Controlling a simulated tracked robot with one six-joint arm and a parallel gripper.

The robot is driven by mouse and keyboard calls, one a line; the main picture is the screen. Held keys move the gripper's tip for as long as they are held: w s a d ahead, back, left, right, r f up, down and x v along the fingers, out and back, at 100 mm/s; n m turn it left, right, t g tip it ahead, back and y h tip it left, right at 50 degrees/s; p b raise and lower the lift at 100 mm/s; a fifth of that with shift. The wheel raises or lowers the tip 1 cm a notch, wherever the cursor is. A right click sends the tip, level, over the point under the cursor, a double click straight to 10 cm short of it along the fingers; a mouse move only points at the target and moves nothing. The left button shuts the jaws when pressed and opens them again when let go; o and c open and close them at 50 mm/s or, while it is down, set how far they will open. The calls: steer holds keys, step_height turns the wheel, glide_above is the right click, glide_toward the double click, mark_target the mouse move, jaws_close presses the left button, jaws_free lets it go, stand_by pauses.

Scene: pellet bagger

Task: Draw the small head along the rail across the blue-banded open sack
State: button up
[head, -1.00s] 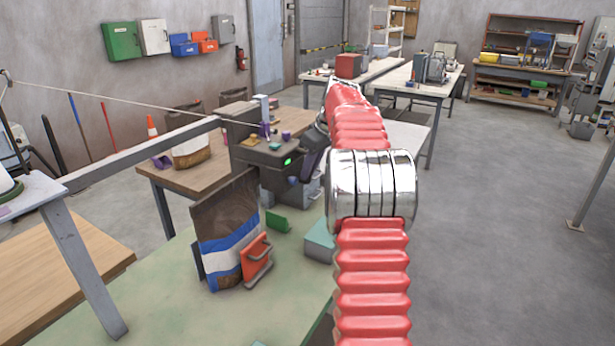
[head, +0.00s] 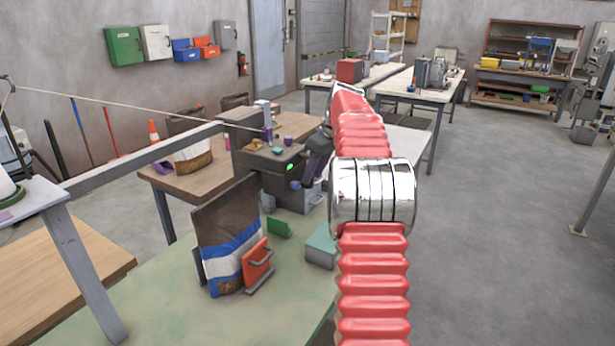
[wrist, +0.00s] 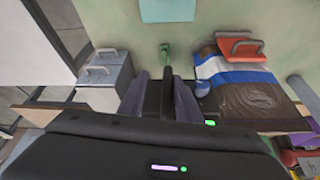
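The brown open sack (head: 225,208) with its blue and white bands stands on the green bench behind a red clamp (head: 258,260). It also shows on the right in the wrist view (wrist: 255,98). The small dark grey head (head: 250,158), with a green light, is at the right end of the grey rail (head: 150,155), behind and right of the sack. My gripper (head: 318,163) is at the head's right side. In the wrist view its fingers (wrist: 162,100) are apart, with a dark upright bar between them. A gap shows at the left finger; contact at the right is unclear.
A thin cord (head: 120,104) runs from the left to the head. A green clip (head: 279,227) and a teal-topped box (head: 321,246) sit on the green bench (head: 180,290). A slanting grey post (head: 84,265) stands at left. Open floor lies right.

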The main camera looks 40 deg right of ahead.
steer(key=v, duration=1.3)
steer(key=shift+s+r, duration=0.15)
steer(key=shift+r, duration=0.15)
stand_by(0.4)
